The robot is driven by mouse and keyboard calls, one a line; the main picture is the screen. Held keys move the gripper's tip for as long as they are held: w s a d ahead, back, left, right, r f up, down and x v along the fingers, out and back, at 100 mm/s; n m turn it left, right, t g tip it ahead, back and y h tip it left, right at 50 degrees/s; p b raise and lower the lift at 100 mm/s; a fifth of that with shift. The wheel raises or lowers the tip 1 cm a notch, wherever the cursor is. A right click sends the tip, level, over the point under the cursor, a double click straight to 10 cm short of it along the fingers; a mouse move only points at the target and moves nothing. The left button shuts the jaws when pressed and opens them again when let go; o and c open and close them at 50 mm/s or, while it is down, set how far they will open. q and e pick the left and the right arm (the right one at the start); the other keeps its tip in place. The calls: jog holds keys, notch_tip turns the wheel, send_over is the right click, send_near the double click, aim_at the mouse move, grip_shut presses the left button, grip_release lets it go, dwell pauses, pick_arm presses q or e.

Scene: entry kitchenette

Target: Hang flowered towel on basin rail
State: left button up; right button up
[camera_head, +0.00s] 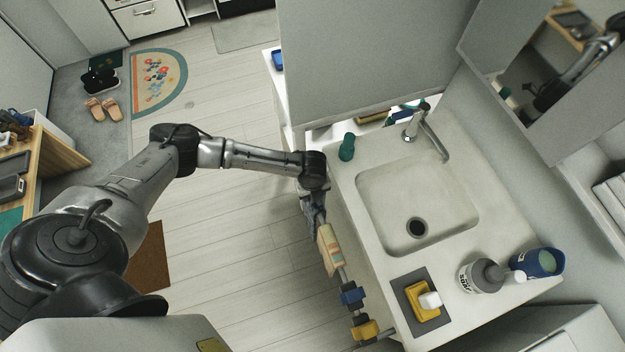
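The basin (418,205) is set in a pale counter at the right. Its rail (341,274) runs along the counter's front edge, above the floor. A small cream cloth with orange and green marks (329,247), which looks like the flowered towel, is at the far part of the rail and seems to lie over it. My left gripper (316,214) points down at the far end of this cloth, close to or touching it. Its fingers are small and partly hidden by the wrist, so their opening is unclear. My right gripper is out of view.
Blue (352,297) and yellow (365,330) items sit nearer on the rail. A green bottle (347,147) stands by the basin's left edge. A partition (360,60) rises behind.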

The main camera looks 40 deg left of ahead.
pick_arm(q)
jog(key=shift+f, duration=0.3)
jog(key=o, duration=1.2)
jog(key=shift+c, duration=0.2)
notch_tip(320, 180, up, 16)
jog(key=p, duration=0.6)
jog(key=w+a+r+n+p, duration=0.1)
jog(key=a+r+p, duration=0.3)
jog(key=r, duration=0.6)
jog(key=w+a+r+n+p, duration=0.1)
jog(key=a+r+p, duration=0.4)
jog(key=r, duration=0.5)
jog(key=n+p, duration=0.1)
jog(key=p, duration=0.1)
jog(key=shift+r+p, duration=0.4)
jog(key=shift+a, duration=0.1)
